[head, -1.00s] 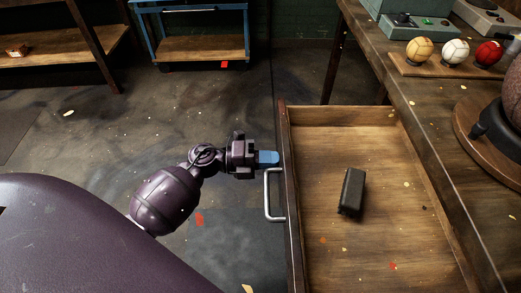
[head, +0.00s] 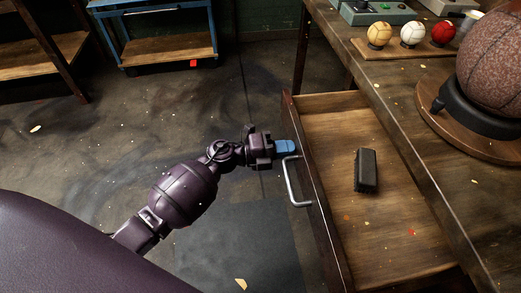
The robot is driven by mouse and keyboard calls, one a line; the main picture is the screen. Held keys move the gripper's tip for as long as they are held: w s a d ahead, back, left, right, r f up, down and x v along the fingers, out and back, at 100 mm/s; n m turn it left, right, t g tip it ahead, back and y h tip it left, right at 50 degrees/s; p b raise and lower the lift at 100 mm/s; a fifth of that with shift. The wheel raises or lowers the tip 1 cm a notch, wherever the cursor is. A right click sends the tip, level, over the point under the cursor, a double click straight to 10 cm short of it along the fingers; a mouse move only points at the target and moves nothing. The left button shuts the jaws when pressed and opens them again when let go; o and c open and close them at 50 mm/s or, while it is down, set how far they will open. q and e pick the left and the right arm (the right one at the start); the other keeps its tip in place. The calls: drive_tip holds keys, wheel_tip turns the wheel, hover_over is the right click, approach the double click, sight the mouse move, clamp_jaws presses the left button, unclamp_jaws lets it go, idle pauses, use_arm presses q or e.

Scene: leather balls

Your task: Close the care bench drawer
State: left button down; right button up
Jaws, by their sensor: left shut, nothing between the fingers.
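The care bench drawer (head: 412,238) stands pulled out from the bench (head: 447,150), its wooden inside showing. A dark block (head: 366,171) lies in it. The drawer front carries a metal bar handle (head: 294,184) on its outer face. My left gripper (head: 286,147) is shut and empty, its blue fingertips at the drawer front just above the handle's far end. The tips look to be against or very close to the front; I cannot tell whether they touch. My right gripper is not in view.
On the bench top stand a large brown ball (head: 492,62) on a round base and three small balls on a wooden strip (head: 372,50). A blue cart (head: 157,55) and a wooden shelf (head: 40,62) stand at the back. The floor (head: 100,150) left of the drawer is clear.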

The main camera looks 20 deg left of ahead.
use_arm(q)
drive_tip(key=b+x, duration=0.1)
drive_tip(key=x, duration=2)
drive_tip(key=shift+w+d+f+b, duration=0.1)
drive_tip(key=shift+w+f+b, duration=0.1)
drive_tip(key=shift+b, duration=0.1)
drive_tip(key=shift+w+d, duration=0.15)
drive_tip(key=shift+d, duration=0.1)
drive_tip(key=shift+w+d+r, duration=0.1)
drive_tip(key=shift+r, duration=0.2)
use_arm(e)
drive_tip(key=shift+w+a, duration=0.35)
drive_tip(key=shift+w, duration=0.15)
use_arm(q)
drive_tip(key=shift+r, duration=0.15)
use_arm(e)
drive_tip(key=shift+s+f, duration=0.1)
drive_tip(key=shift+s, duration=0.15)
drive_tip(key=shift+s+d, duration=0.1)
